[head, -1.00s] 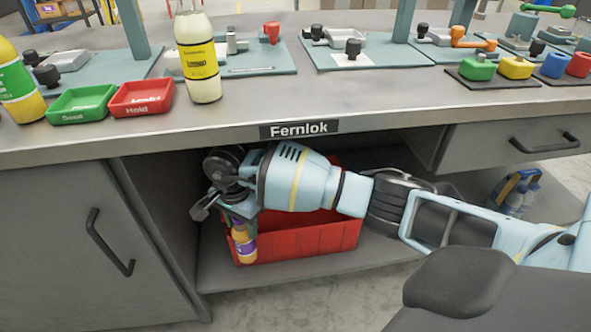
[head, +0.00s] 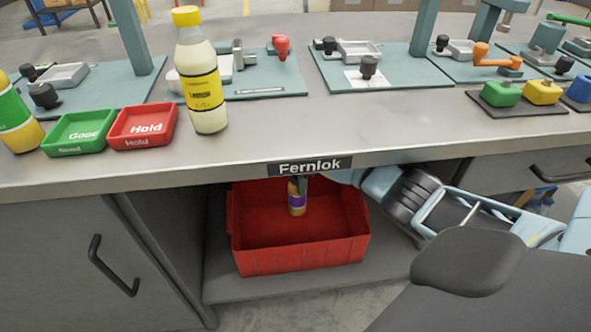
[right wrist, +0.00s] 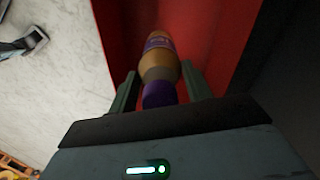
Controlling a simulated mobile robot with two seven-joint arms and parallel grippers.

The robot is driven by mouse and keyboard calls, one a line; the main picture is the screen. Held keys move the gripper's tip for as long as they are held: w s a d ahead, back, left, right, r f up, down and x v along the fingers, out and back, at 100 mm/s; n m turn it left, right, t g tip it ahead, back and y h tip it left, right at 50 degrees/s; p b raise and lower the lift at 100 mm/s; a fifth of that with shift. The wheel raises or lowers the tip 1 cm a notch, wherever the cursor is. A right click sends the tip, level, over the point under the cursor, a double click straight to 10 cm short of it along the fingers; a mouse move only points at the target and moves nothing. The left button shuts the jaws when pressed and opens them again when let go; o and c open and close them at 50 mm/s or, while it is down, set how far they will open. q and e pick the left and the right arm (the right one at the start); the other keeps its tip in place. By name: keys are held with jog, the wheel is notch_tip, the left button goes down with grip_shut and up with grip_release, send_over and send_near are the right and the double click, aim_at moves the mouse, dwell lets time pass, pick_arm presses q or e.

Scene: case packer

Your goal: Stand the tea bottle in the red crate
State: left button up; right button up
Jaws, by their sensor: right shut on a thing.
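The tea bottle, amber with a purple label and purple cap, shows in the head view (head: 297,198) and in the right wrist view (right wrist: 159,62). My right gripper (right wrist: 160,82) is shut on it near the cap. In the head view the bottle is about upright against the inside of the red crate (head: 300,258), towards the back. I cannot tell whether its base touches the crate floor. The bench edge hides most of the right gripper and the bottle's top. The crate stands on the shelf under the bench and looks otherwise empty. My left gripper is not in view.
The bench top (head: 400,117) overhangs the crate, close above my right wrist. A cabinet (head: 75,260) stands left of the shelf, a drawer (head: 530,160) at right. A pale yellow bottle (head: 200,85), a green tray (head: 80,133) and a red tray (head: 143,127) are on the bench.

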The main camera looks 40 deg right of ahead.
aim_at(298, 205)
jog(key=shift+d+f+b, duration=0.1)
jog(key=shift+f+b, duration=1.55)
jog(key=shift+f, duration=3.45)
jog(key=shift+f+b, duration=0.3)
jog(key=shift+f, duration=0.2)
jog(key=o, duration=1.5)
jog(key=shift+s, duration=0.1)
